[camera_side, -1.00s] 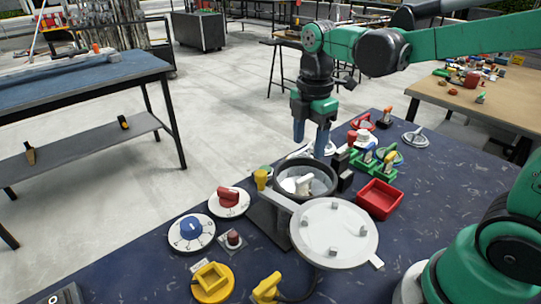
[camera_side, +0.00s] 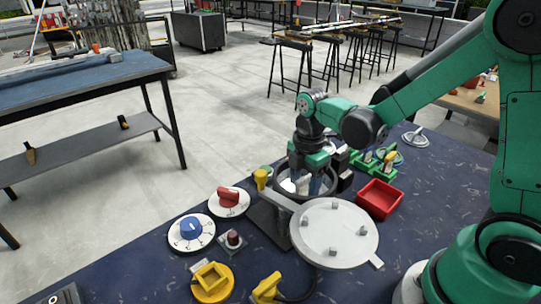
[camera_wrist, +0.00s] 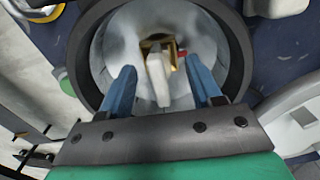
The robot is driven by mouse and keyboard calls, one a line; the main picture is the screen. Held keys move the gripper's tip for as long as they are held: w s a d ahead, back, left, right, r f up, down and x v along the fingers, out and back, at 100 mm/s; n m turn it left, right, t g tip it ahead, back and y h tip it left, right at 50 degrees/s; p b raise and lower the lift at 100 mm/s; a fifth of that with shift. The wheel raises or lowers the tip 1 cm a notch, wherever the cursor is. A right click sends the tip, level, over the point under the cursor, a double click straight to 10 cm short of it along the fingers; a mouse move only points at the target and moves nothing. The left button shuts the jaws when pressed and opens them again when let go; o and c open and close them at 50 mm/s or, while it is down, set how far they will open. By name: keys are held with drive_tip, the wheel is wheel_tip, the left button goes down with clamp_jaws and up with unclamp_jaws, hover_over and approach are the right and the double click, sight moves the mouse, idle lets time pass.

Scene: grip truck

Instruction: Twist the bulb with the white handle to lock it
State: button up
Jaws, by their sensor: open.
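The bulb's white handle (camera_wrist: 157,78) stands in the middle of a round metal housing with a dark rim (camera_wrist: 88,28), seen in the wrist view. In the side view the housing (camera_side: 279,190) stands on the blue table, and my gripper hides much of its inside. My gripper (camera_wrist: 166,82) is open, its two blue fingers reaching into the housing, one on each side of the white handle. Both fingers look apart from the handle. In the side view my gripper (camera_side: 316,184) points down into the housing.
A round grey lid (camera_side: 345,250) is beside the housing in front. A red tray (camera_side: 379,198) is to its right. Red (camera_side: 229,199) and blue (camera_side: 191,231) knobs on white discs are to the left. Green fixtures (camera_side: 375,168) are close behind on the right.

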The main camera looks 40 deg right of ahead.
sight(305, 179)
clamp_jaws()
drive_tip(key=m, duration=0.6)
drive_tip(key=shift+m, duration=0.3)
drive_tip(key=m, duration=0.7)
drive_tip(key=shift+c, duration=0.4)
unclamp_jaws()
drive_tip(key=shift+r, duration=3.8)
drive_tip(key=shift+s, duration=0.1)
